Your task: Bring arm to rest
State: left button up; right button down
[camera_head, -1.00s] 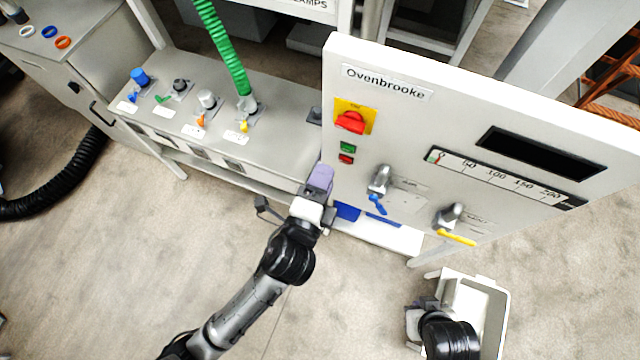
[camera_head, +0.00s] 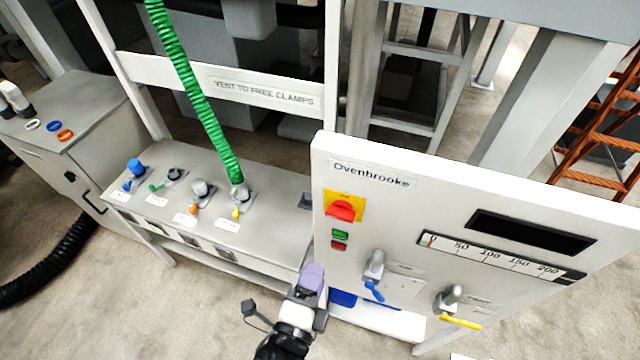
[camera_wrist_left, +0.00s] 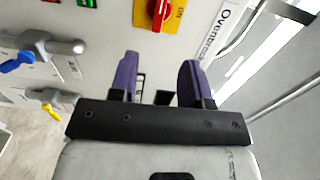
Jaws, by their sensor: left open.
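My left gripper (camera_head: 312,280) is at the left edge of the Ovenbrooke panel (camera_head: 380,215), below the red rotary switch (camera_head: 341,210). In the left wrist view my left gripper (camera_wrist_left: 158,78) has its two purple fingers apart with nothing between them. The panel's red and yellow switch (camera_wrist_left: 160,12) shows just beyond the fingers. Whether the fingers touch the panel is not clear. My right gripper is out of view in both current views.
The panel carries a blue-handled valve (camera_head: 374,268) and a yellow-handled valve (camera_head: 450,300). A valve bench (camera_head: 270,160) with a green hose (camera_head: 195,90) stands left of it. Open floor (camera_head: 190,320) lies in front.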

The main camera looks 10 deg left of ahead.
pick_arm(q)
jog(key=s+a+f+n+g+y, duration=0.3)
jog(key=a+f+n+g, duration=0.45)
jog(key=n, duration=0.65)
jog(key=s+a+n+g+p, duration=0.2)
jog(key=s+a+g+p, duration=0.1)
jog(key=s, duration=0.5)
jog(key=s+a+f+n+g+p, duration=0.1)
jog(key=s+a+n+g+p, duration=0.1)
jog(key=s+a+p, duration=0.3)
jog(key=s+a+g, duration=0.1)
jog(key=s+a, duration=0.1)
jog(key=s, duration=0.1)
jog(key=shift+a+f+y, duration=0.2)
jog(key=shift+f+y, duration=0.05)
jog(key=shift+y, duration=0.15)
jog(key=shift+g, duration=0.25)
